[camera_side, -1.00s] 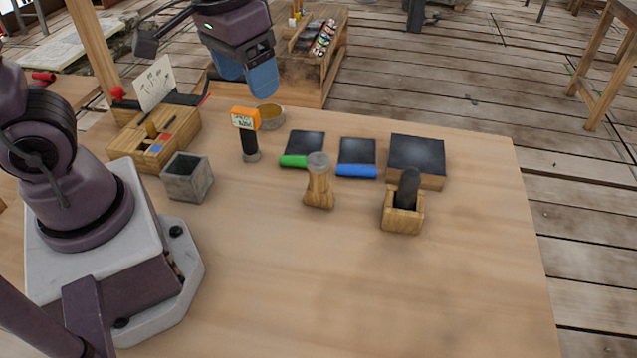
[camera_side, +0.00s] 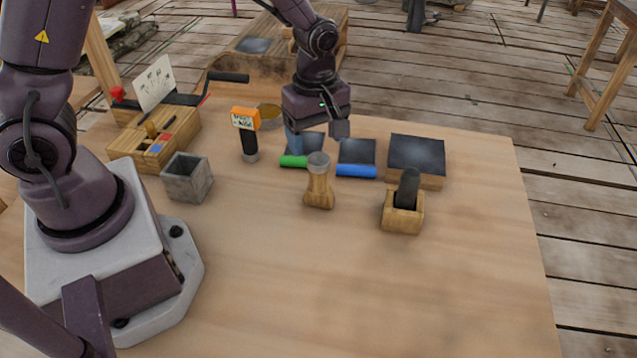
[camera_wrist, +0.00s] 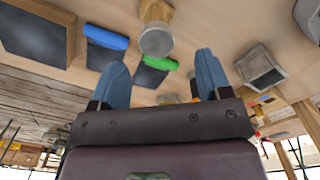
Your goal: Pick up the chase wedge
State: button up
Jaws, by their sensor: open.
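I cannot tell for sure which piece is the chase wedge. A wooden piece with a round grey metal top (camera_side: 319,185) stands upright mid-table; it also shows in the wrist view (camera_wrist: 156,38). A dark rounded bar (camera_side: 408,188) stands in a small wooden block (camera_side: 402,217) to its right. A slotted wooden box (camera_side: 155,145) at the left holds small red and blue pieces. My gripper (camera_side: 316,140) is above the pads behind the metal-topped piece. Its blue fingers (camera_wrist: 162,72) are apart with nothing between them.
Dark pads with a green roll (camera_side: 293,161) and a blue roll (camera_side: 356,171) lie behind. A dark-topped block (camera_side: 417,155) is at right. The front table is clear.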

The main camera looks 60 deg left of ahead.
aim_at(319, 159)
notch_tip(319, 159, down, 8)
jog(key=shift+w+r, duration=0.1)
jog(key=shift+w, duration=0.05)
dwell(0.3)
jog(key=c, duration=1.1)
jog(key=shift+r, duration=0.1)
